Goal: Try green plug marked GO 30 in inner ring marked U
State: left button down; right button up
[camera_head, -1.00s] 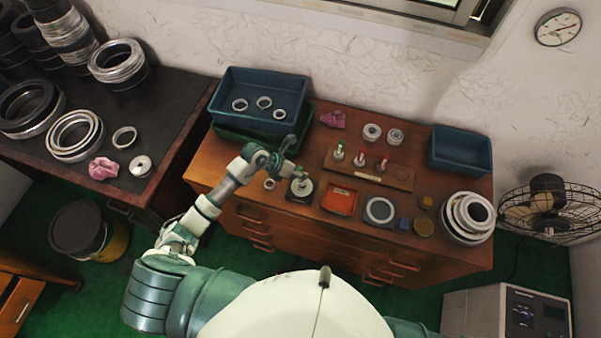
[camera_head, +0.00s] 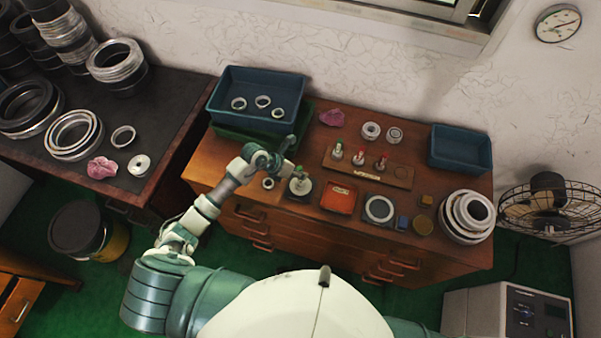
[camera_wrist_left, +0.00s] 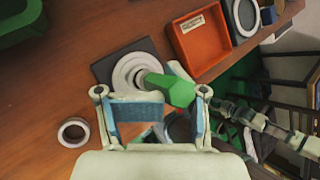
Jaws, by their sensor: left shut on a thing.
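The green plug (camera_wrist_left: 172,90) has a hexagonal green handle and a metal end. My left gripper (camera_wrist_left: 150,105) is shut on this plug, which also shows in the head view (camera_head: 299,171). The plug leans over a pale metal ring (camera_wrist_left: 128,72) lying on a dark square pad. That ring also shows in the head view (camera_head: 303,189). I cannot tell whether the plug's end is inside the ring or only above it. The marks GO 30 and U are not readable. My right gripper is out of view.
A small loose ring (camera_head: 268,183) lies left of the pad. An orange tray (camera_head: 339,199) stands to the right. Behind it, a wooden block (camera_head: 398,176) holds several plugs.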

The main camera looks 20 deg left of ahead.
aim_at(301, 168)
pick_arm(q)
jog(key=shift+d+r, duration=0.15)
jog(key=shift+r+p, duration=0.75)
jog(key=shift+r, duration=0.15)
jog(key=shift+r+p, duration=1.4)
jog(key=shift+r, duration=0.3)
jog(key=shift+f, duration=0.1)
jog(key=shift+f+y+b, duration=0.5)
jog(key=shift+f+b, duration=0.5)
jog(key=shift+f, duration=0.95)
jog(key=shift+s+d, duration=0.1)
jog(key=shift+f, duration=0.1)
jog(key=shift+f+b, duration=0.8)
jog(key=shift+f, duration=0.35)
